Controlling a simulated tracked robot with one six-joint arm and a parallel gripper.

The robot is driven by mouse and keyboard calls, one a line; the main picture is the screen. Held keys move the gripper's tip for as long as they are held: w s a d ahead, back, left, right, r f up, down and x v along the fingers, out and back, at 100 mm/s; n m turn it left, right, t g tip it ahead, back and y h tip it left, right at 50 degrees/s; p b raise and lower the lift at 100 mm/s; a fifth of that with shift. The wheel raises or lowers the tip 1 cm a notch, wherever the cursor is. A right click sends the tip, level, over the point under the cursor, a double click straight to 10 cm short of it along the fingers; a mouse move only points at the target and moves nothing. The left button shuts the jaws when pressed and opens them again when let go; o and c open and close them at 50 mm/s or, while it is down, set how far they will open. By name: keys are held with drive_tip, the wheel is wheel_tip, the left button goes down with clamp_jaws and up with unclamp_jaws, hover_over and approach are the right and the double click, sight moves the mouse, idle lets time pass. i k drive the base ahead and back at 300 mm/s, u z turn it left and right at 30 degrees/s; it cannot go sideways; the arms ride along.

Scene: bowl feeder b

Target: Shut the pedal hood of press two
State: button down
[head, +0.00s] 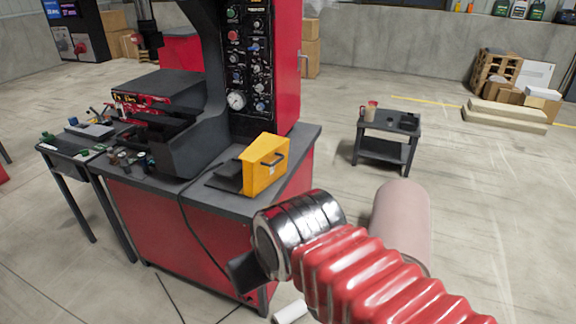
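The pedal hood (264,165) is a yellow box-shaped cover with a dark bar handle on the side facing me. It stands at the right front corner of the press bench. A dark flat pedal (229,178) shows uncovered to its left, so the hood looks raised off it; its hinge is hidden. The press (215,85) is red and black, with a panel of knobs and a gauge above the hood. My gripper (247,272) is in front of the bench, below the hood and apart from it. Only a dark part of it shows past my metal wrist; its fingers cannot be made out.
The press bench (160,225) has a red front and a dark top, with a black cable hanging down it. A side table (67,148) with small parts adjoins it on the left. A small black cart (388,140) stands right. Open floor lies between bench and cart.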

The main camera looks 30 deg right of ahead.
sight(265, 161)
drive_tip(key=u, duration=0.05)
drive_tip(key=i, duration=1)
drive_tip(key=z, duration=0.05)
